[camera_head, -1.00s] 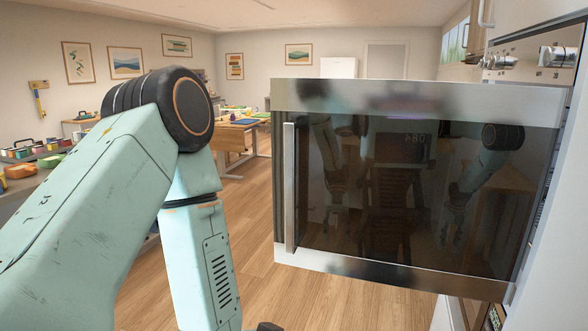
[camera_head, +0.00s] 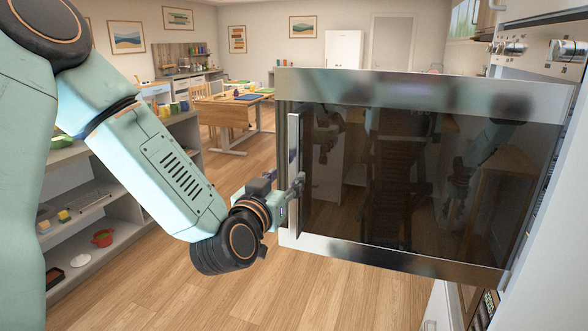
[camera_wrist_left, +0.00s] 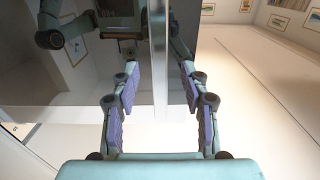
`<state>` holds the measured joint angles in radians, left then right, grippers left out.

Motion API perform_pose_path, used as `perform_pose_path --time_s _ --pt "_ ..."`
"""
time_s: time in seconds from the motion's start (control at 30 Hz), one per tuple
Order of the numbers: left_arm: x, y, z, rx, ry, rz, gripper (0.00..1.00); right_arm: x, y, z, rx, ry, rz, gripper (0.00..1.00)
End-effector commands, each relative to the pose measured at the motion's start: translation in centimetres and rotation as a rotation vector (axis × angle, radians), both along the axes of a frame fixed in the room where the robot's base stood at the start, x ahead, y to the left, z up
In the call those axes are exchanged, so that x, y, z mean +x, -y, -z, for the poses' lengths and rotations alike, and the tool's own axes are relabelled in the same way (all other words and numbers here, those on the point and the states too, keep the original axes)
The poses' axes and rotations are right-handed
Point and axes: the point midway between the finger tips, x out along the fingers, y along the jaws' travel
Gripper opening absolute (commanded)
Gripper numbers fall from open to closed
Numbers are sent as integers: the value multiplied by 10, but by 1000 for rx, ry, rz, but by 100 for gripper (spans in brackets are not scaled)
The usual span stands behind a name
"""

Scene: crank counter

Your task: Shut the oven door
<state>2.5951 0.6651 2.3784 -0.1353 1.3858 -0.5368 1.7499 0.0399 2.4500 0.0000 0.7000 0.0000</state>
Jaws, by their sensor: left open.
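The oven door (camera_head: 430,185) stands open, swung out from the oven at the right. It has dark glass, steel bands at top and bottom, and a vertical steel handle (camera_head: 294,165) near its left edge. My left gripper (camera_head: 296,187) is at the lower half of the handle. In the left wrist view, its open fingers (camera_wrist_left: 160,90) lie on either side of an upright steel bar (camera_wrist_left: 158,55), with dark glass to the left; contact cannot be told. My right gripper is not directly in view.
The oven's control panel with knobs (camera_head: 512,48) is at the upper right. Grey shelves (camera_head: 85,225) with small objects stand at the left, and a wooden table (camera_head: 232,108) stands farther back. The wooden floor (camera_head: 225,300) is clear below the door.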

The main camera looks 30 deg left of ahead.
Motion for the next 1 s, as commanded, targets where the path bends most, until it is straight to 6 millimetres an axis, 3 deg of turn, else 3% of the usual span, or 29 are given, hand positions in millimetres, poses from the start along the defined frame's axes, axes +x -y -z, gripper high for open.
perform_pose_path --time_s 0.5,1.0 --pt "48 -11 0 2 -1 2 45 0 0 1 0 0 0 40" --pt "59 -13 1 -1 -2 2 45 0 0 0 0 0 0 40"
